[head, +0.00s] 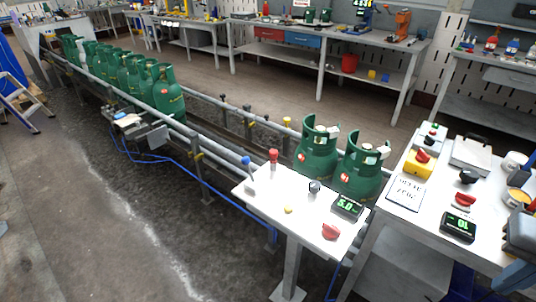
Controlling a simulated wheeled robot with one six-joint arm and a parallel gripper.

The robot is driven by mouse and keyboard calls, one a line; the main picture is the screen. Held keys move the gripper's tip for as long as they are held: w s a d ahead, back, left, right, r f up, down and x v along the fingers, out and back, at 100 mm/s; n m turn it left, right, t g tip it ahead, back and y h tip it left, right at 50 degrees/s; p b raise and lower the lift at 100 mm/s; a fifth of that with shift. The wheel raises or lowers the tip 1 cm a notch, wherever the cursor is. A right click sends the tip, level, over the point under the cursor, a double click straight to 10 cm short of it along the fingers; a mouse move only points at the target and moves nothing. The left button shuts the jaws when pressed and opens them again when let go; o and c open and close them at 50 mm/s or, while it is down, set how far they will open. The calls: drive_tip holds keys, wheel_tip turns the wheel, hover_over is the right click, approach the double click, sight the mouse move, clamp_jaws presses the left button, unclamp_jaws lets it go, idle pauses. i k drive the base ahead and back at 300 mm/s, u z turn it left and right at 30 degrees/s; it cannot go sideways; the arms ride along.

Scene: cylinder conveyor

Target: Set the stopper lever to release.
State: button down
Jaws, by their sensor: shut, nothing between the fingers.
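A white control panel (275,195) stands at the near end of the conveyor. On it are an upright red-topped lever (273,156), a blue-topped lever (246,162) at the left edge, a black knob (314,187), a yellow button (289,210) and a red knob (331,231). I cannot tell which is the stopper lever; no label or setting on them is readable. A display (348,206) reads about 5.0 in green. My gripper's fingers are not in view; a dark part at the lower right edge may be my arm.
Two green gas cylinders (316,152) (358,170) stand behind the panel; several more (165,92) queue at the conveyor's far left. Open floor lies left.

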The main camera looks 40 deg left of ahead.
sight(246, 160)
drive_tip(key=z, duration=0.4)
drive_tip(key=i, duration=0.75)
drive_tip(key=u, duration=2.75)
drive_tip(key=i, duration=0.5)
drive_tip(key=u, duration=0.05)
drive_tip(key=k, duration=0.5)
drive_tip(key=u, duration=1.85)
drive_tip(key=i, duration=0.4)
drive_tip(key=z, duration=0.05)
